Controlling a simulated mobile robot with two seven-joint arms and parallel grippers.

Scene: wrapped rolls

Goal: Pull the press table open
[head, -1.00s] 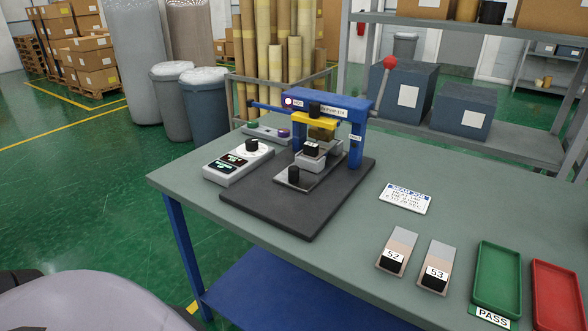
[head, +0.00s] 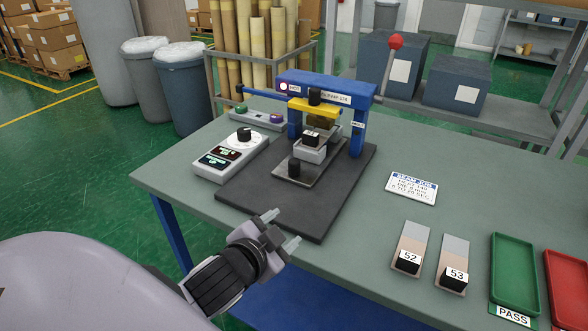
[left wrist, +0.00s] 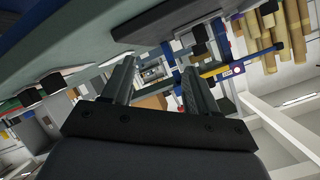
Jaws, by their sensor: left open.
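The blue press (head: 335,88) stands on a dark base plate (head: 260,196) on the green-grey workbench. Its grey sliding press table (head: 306,172) lies under the press head and reaches out toward the front, with a black knob (head: 294,167) at its front end. A lever with a red ball (head: 395,42) rises at the press's right. My left gripper (head: 281,228) is open and empty at the front edge of the base plate, apart from the knob. In the left wrist view its two fingers (left wrist: 154,85) are spread with nothing between them. My right gripper is out of view.
A control box (head: 229,155) with a dial stands left of the press. Two samples marked 52 (head: 411,250) and 53 (head: 453,264), a job card (head: 411,188), a green tray (head: 514,270) and a red tray (head: 568,285) lie to the right. The bench between is clear.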

